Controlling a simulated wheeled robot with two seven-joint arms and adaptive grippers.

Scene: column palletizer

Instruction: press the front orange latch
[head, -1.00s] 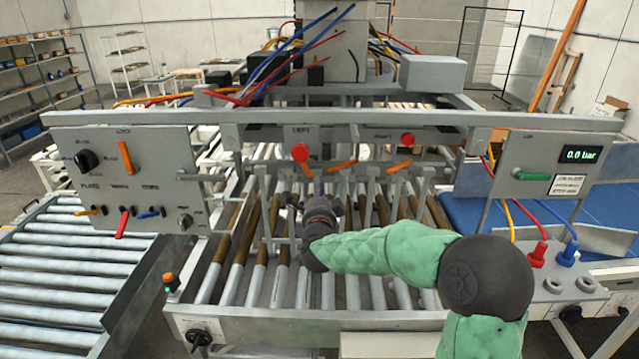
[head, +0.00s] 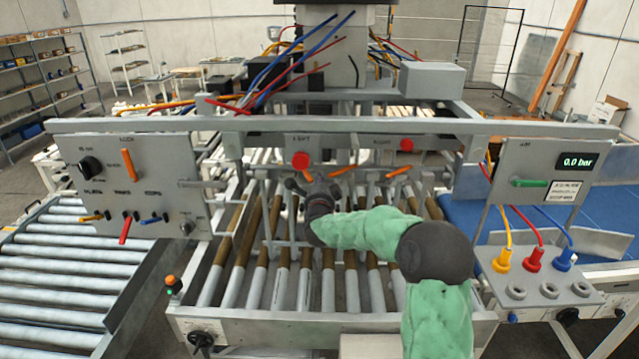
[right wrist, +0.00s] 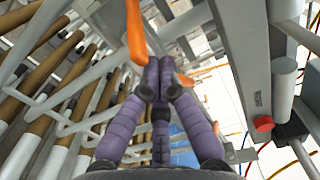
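My right gripper (head: 308,184) reaches over the rollers to the machine's crossbar in the head view. In the right wrist view its purple fingers (right wrist: 157,82) are together at the tips, with nothing seen between them. An orange latch (right wrist: 135,32) stands just beyond and left of the fingertips there; whether they touch is unclear. In the head view a small orange part (head: 308,175) shows at the gripper. Further orange latches (head: 343,171) and (head: 398,172) sit to its right, below red buttons. I cannot tell which one is the front latch. My left gripper is out of view.
A left panel (head: 135,190) carries an orange lever (head: 127,165) and knobs. A right panel (head: 540,170) has a green handle and reads 0.0 bar. Grey bars and posts crowd the gripper in the right wrist view.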

